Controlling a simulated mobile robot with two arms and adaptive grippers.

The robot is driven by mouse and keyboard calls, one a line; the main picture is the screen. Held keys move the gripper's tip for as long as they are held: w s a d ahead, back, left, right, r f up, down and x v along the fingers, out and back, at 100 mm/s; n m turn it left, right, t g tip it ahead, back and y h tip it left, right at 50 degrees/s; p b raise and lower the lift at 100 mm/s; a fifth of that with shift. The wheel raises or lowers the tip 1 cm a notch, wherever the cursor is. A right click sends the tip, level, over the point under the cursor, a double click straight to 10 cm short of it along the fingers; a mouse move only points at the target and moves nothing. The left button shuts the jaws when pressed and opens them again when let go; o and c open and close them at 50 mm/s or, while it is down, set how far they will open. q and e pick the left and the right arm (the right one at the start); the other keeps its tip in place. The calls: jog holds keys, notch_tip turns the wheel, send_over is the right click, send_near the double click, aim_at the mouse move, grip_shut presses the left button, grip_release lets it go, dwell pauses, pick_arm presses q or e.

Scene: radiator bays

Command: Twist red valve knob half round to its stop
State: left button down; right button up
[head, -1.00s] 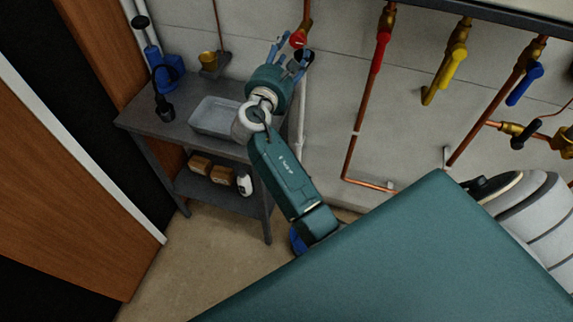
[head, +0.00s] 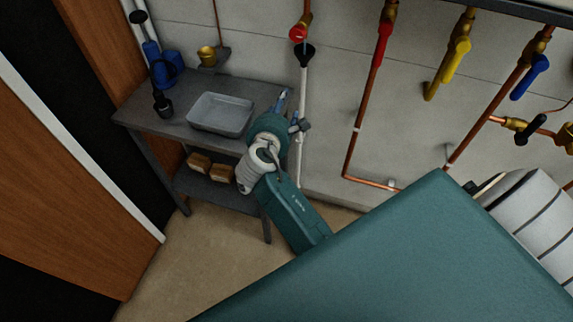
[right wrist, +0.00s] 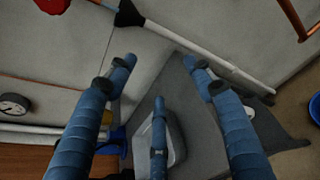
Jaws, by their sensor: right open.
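The red valve knob (head: 298,33) is on the copper pipe at the top of the head view, just above a black funnel (head: 304,52) on a white pipe. In the right wrist view a red piece of it (right wrist: 52,5) shows cut off at the top left edge. My right gripper (head: 291,111) is well below the knob, by the right end of the grey table, apart from it. Its blue fingers, seen in the right wrist view (right wrist: 160,82), are spread with nothing between them. My left gripper is not in view.
A grey table (head: 150,112) bears a tray (head: 222,114) at the left. Right of the knob, the wall has a red lever (head: 384,42), a yellow lever (head: 460,52) and a blue lever (head: 530,75) on pipes. The white pipe (head: 301,90) runs down close to my right gripper.

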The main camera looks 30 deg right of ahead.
jog(key=s+a+f+m+g+y, duration=0.1)
jog(key=s+a+f+m+y, duration=0.1)
jog(key=f, duration=0.6)
jog(key=s+a+f+m+g+y, duration=0.1)
jog(key=s+f+m+y, duration=0.1)
jog(key=s+f, duration=0.4)
notch_tip(320, 180, down, 3)
jog(key=shift+a+f+m+g+b, duration=0.2)
jog(key=shift+a+m+g+b, duration=0.15)
jog(key=shift+m, duration=0.55)
